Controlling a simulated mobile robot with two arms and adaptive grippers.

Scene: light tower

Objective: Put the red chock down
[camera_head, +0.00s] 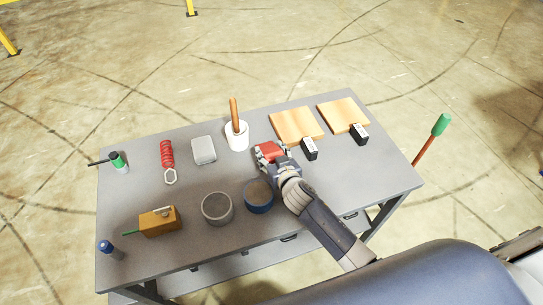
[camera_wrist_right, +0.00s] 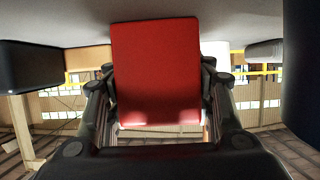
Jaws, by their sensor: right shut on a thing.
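The red chock (camera_head: 267,150) is at the middle of the grey table (camera_head: 190,187), in front of the white holder and left of the near wooden board. My right gripper (camera_head: 271,157) reaches over the table from the lower right and is shut on the chock. In the right wrist view the red chock (camera_wrist_right: 155,65) fills the space between the fingers (camera_wrist_right: 157,80), its broad red face towards the camera. I cannot tell whether its underside touches the tabletop. My left gripper is not in view.
A white holder with a wooden handle (camera_head: 236,133) stands behind the chock. Two wooden boards (camera_head: 296,123) with small black-and-white blocks (camera_head: 309,149) lie to the right. A blue round container (camera_head: 258,197) and a grey one (camera_head: 216,208) stand in front.

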